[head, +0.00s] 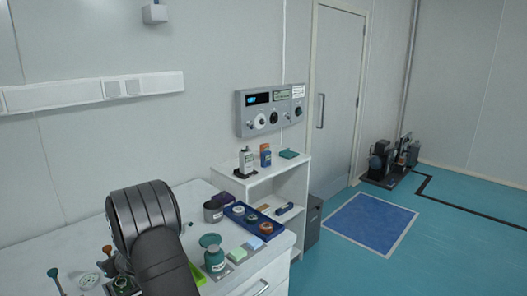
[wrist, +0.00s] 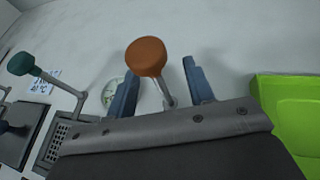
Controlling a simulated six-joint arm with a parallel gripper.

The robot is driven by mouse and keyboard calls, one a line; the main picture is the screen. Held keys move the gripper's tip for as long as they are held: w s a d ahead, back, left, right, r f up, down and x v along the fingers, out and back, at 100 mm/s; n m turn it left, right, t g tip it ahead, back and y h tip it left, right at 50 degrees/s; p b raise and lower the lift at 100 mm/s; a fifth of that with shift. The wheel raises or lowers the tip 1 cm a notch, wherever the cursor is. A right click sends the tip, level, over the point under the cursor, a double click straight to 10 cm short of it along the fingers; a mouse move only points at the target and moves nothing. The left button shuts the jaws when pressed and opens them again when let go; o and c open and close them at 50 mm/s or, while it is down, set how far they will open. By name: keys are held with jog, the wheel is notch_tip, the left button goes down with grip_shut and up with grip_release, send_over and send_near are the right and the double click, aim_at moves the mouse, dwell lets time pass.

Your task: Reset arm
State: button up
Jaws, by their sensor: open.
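My gripper (wrist: 160,72) is open in the wrist view, its two blue-grey fingers apart. An orange knob (wrist: 146,57) on a metal stem shows between the fingers; I cannot tell how deep it sits, and neither finger appears to touch it. The knob also shows in the head view (head: 107,250), just left of my dark arm. A green knob (wrist: 21,64) on a tilted stem stands to the left, and also shows in the head view (head: 54,272). In the head view my arm hides most of the gripper.
A bright green bin (wrist: 287,112) is close on the right. Right of my arm stand a teal-lidded jar (head: 214,261), a grey pot (head: 213,212) and a blue tray (head: 267,232) with small jars. A white shelf (head: 283,172) stands behind.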

jog(key=shift+s+d+f, duration=0.1)
jog(key=shift+d+f, duration=0.2)
jog(key=shift+f, duration=0.25)
jog(key=s+d+r+n, duration=0.1)
jog(key=s+d+r, duration=0.6)
jog(key=d, duration=0.5)
jog(key=shift+s+r+n+g+y, duration=0.3)
jog(key=shift+s+n+g, duration=0.1)
jog(key=shift+s, duration=0.2)
jog(key=shift+o, duration=0.4)
